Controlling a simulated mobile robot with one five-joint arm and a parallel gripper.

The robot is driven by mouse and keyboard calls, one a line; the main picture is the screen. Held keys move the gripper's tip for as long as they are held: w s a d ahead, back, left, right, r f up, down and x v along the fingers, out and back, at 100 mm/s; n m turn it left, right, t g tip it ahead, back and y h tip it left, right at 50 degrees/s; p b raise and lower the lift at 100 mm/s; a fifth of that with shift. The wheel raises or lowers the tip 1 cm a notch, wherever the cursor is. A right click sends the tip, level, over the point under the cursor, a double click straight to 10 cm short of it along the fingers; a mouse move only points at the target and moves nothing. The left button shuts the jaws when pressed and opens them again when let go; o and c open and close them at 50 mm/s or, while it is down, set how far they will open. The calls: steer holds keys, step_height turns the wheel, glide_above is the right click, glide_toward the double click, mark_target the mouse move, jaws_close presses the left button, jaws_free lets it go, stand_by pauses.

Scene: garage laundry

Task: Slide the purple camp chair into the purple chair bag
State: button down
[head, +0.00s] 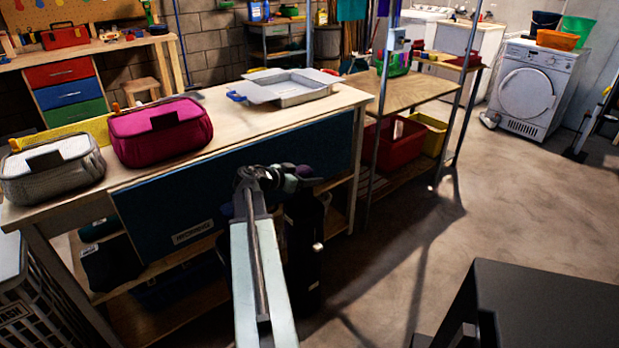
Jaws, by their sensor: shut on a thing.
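My gripper (298,181) is in front of the workbench's right part, at the end of my pale arm. A dark upright shape (304,250) hangs or stands below the gripper in shadow. I cannot tell whether it is the chair's lower part or a bag. The purple chair bag cannot be made out clearly. My wrist hides part of the bundle.
The workbench (230,113) holds a magenta case (160,138), a grey case (50,175) and a metal tray (290,88). A blue panel (200,205) covers its front. Dark bags (112,262) lie on its lower shelf. A black surface (545,305) stands at lower right. Floor (480,230) is open at right.

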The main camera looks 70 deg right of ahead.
steer(key=shift+f, duration=0.1)
stand_by(0.3)
steer(key=shift+f+b, duration=0.3)
steer(key=shift+b, duration=0.1)
steer(key=shift+c, duration=2.2)
jaws_free()
steer(key=p+v, duration=0.2)
steer(key=v, duration=0.5)
steer(key=shift+a+p, duration=0.3)
steer(key=shift+w+r, duration=0.1)
